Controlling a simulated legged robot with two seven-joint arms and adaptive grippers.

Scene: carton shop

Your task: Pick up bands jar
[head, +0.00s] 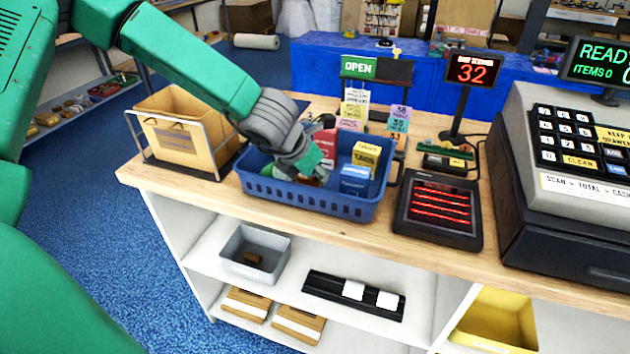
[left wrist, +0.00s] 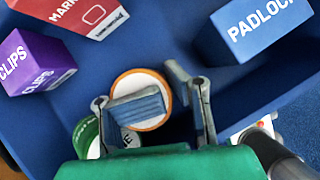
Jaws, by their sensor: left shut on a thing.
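My left gripper (head: 312,170) reaches down into the blue basket (head: 300,196) on the wooden counter. In the left wrist view a round jar with a white top and orange rim (left wrist: 127,84) lies between the fingers of the gripper (left wrist: 150,108), which is shut on it. A ribbed grey-blue pad covers part of its top. Its name is hidden, so I cannot read whether it says bands. A green-rimmed round item (left wrist: 84,134) sits beside it, partly behind the left finger. My right gripper is not in view.
The basket also holds a purple clips box (left wrist: 38,62), a red marker box (left wrist: 85,14), a blue padlock box (left wrist: 252,32) and a yellow tags box (head: 366,154). A tan bin (head: 180,135) stands left. A scanner pad (head: 440,208) and cash register (head: 560,200) stand right.

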